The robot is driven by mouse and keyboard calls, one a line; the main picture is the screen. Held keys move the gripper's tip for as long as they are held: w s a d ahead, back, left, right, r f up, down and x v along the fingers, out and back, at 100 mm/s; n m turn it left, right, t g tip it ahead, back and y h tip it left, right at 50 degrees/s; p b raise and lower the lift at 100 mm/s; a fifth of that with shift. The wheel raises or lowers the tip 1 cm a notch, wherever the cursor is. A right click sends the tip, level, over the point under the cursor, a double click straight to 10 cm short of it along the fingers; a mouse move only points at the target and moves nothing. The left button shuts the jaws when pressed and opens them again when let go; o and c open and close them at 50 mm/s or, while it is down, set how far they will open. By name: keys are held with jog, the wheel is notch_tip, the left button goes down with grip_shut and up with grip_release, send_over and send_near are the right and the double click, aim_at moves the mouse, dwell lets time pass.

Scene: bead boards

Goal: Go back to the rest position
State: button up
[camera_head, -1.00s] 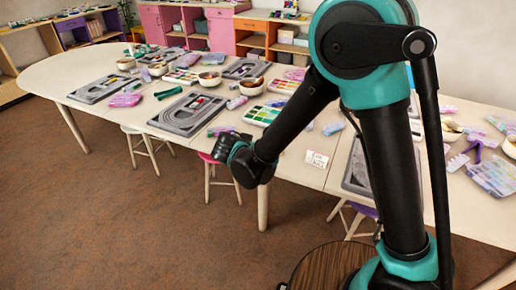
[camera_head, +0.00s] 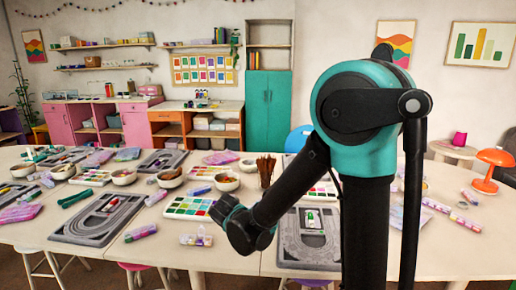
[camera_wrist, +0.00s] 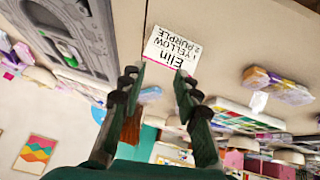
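My gripper (camera_wrist: 158,78) shows in the wrist view with its two dark fingers apart and nothing between them. In the head view my arm is folded, its dark wrist hanging before the front edge of the long table (camera_head: 215,258); the fingers cannot be made out there. Beyond the fingertips in the wrist view a white card (camera_wrist: 172,47) reading "Elin, YELLOW, 2 PURPLE" lies on the table. A grey bead board (camera_head: 288,250) with a small coloured piece on it lies right of my wrist, partly behind my arm; it also shows in the wrist view (camera_wrist: 100,45).
Another grey bead board (camera_head: 68,226) lies at the left. Bead trays (camera_head: 188,207), bowls (camera_head: 227,183) and bead packs (camera_head: 197,240) cover the table. An orange lamp (camera_head: 494,160) stands at the right. Stools (camera_head: 45,262) are along the front edge.

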jog(key=s+d+f+g+y, duration=0.1)
jog(key=s+d, duration=0.6)
jog(key=d, duration=0.5)
jog(key=s+d+f+g+y, duration=0.1)
jog(key=s+d, duration=0.7)
jog(key=d, duration=0.3)
jog(key=shift+d+g, duration=0.35)
jog(key=shift+g, duration=0.05)
jog(key=shift+w+f, duration=0.1)
